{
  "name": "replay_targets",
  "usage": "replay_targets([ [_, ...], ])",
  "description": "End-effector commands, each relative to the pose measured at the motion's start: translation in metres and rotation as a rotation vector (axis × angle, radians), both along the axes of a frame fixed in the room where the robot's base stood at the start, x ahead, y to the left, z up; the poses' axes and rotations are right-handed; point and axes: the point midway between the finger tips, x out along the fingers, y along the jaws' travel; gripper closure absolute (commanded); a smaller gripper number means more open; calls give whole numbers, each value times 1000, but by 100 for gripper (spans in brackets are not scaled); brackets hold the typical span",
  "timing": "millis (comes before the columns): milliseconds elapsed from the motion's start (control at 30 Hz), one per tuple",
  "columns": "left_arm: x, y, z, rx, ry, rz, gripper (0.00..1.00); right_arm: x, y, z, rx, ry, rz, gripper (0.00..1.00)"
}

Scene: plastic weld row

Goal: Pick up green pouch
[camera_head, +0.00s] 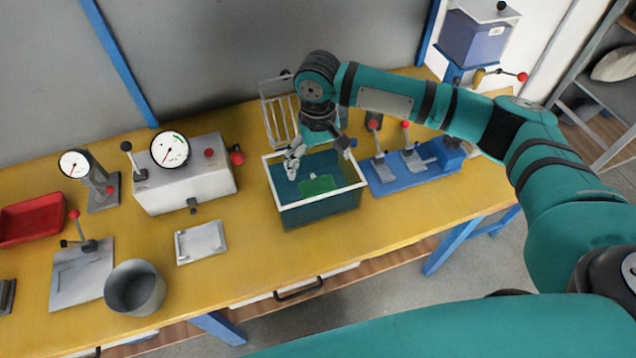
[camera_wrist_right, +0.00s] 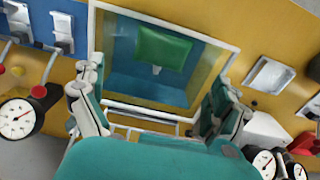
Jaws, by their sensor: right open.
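The green pouch (camera_head: 316,185) lies inside a dark teal bin with a white rim (camera_head: 322,210). In the right wrist view the pouch (camera_wrist_right: 163,48) lies on the blue floor of the bin, toward the picture's top. My right gripper (camera_head: 320,156) is over the back part of the bin, above and behind the pouch. Its fingers are spread wide and empty, and they show at both sides of the right wrist view (camera_wrist_right: 155,95). They do not touch the pouch. My left gripper is out of view.
A white wire rack (camera_head: 281,117) stands just behind the bin. A blue base with levers (camera_head: 410,168) is close on its right. A white gauge box (camera_head: 187,183) and a metal plate (camera_head: 201,243) are to the left. The yellow table is clear in front.

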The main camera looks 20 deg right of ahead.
Motion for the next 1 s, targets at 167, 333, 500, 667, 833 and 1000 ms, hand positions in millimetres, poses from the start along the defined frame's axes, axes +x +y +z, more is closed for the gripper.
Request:
replay_targets([
  [167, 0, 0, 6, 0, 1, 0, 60, 0, 0, -25, 0, 1, 0, 0],
  [333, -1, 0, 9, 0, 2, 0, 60, 0, 1, -35, 0, 1, 2, 0],
  [500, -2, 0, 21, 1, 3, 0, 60, 0, 1, -57, -2, 1, 1, 0],
  [667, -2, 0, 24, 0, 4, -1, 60, 0, 2, -79, 0, 1, 1, 0],
  [833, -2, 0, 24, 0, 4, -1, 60, 0, 2, -85, 0, -1, 2, 0],
  [1000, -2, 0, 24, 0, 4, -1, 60, 0, 2, -85, 0, -1, 2, 5],
])
